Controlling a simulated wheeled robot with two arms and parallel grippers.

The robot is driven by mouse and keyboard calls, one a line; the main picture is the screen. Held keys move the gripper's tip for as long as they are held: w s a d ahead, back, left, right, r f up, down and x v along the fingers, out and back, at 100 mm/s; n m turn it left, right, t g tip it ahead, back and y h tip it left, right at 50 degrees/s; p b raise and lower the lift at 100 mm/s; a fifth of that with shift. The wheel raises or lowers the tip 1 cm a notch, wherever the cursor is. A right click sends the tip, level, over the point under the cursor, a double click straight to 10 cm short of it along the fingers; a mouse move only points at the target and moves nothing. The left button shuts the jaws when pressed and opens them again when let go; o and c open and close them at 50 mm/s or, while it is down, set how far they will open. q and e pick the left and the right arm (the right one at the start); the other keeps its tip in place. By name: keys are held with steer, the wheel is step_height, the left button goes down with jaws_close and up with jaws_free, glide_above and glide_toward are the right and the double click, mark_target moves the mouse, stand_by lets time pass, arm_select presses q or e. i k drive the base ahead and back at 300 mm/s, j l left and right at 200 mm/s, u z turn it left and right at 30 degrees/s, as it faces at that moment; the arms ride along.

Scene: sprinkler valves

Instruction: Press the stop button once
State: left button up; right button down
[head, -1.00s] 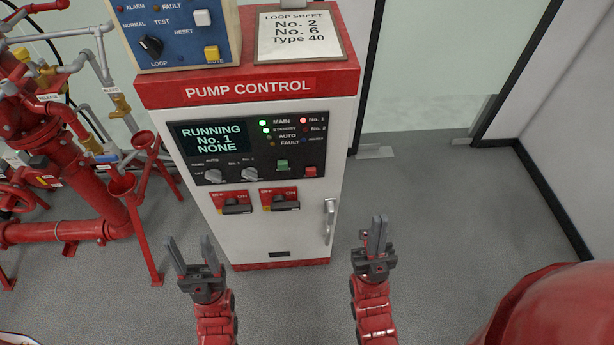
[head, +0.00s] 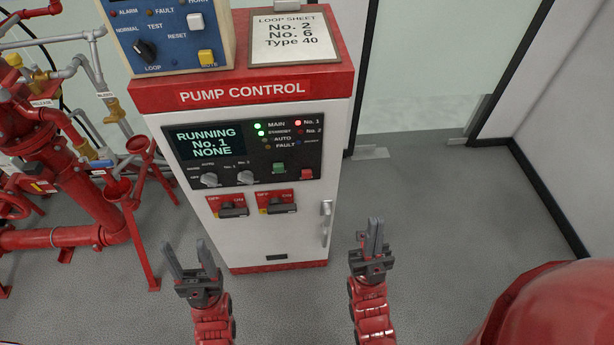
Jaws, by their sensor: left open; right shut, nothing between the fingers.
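The pump control cabinet (head: 262,225) stands ahead, white with a red top. The display (head: 207,140) reads "RUNNING No. 1 NONE". My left gripper (head: 187,262) is open and empty, in front of the cabinet's lower left. My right gripper (head: 373,238) is shut and empty, to the right of the cabinet's door handle (head: 325,222). Both are apart from the buttons.
Two rotary switches (head: 233,207) (head: 277,202) and selector knobs (head: 209,179) lie near the buttons. A blue alarm box (head: 170,40) and a loop sheet (head: 290,40) are on top. Red pipework (head: 85,190) fills the left.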

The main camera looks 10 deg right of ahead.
mark_target(306, 174)
steer(key=l+u, duration=0.25)
steer(key=l, duration=0.4)
steer(key=l+u, duration=0.3)
steer(key=l, duration=0.3)
steer(key=k, duration=0.05)
